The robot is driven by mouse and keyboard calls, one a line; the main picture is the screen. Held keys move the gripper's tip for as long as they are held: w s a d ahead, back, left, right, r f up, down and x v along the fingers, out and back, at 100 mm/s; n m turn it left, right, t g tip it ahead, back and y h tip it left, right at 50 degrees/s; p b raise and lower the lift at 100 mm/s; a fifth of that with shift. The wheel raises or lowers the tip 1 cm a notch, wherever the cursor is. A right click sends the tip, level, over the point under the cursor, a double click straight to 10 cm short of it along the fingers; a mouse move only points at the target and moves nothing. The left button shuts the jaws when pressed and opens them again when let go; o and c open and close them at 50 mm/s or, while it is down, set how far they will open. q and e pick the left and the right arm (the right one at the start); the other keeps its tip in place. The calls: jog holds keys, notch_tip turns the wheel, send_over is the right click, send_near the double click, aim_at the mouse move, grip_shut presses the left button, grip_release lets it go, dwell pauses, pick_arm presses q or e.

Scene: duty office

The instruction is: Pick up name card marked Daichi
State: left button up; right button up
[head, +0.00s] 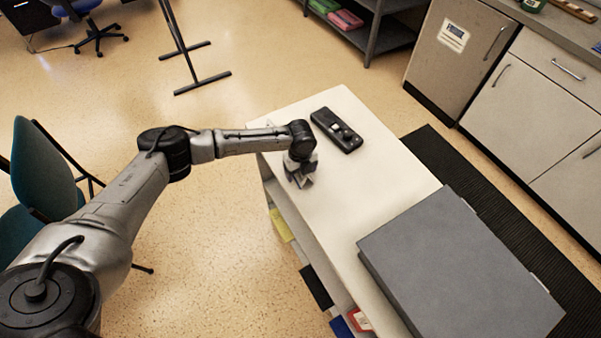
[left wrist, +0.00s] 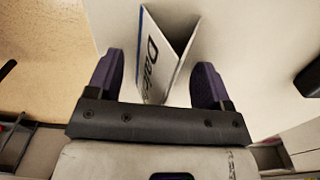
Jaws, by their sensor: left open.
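The name card (left wrist: 152,62) is a white folded tent card with a blue edge and dark lettering starting with "D"; the rest of the word is partly hidden. In the left wrist view it stands on the white tabletop, between the two dark purple fingers of my left gripper (left wrist: 157,75). The fingers are open, one on each side of the card, with gaps visible. In the head view my left gripper (head: 300,174) is low over the left edge of the white table (head: 385,165), and I cannot make out the card clearly there. My right gripper is out of view.
A black handheld device (head: 337,130) lies just right of my left gripper. A large grey box (head: 462,270) covers the near right of the table. A teal chair (head: 45,170) stands at left. Cabinets (head: 535,110) line the right; the table's middle is clear.

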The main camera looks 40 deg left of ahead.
pick_arm(q)
jog(key=c, duration=1)
jog(key=shift+r, duration=0.1)
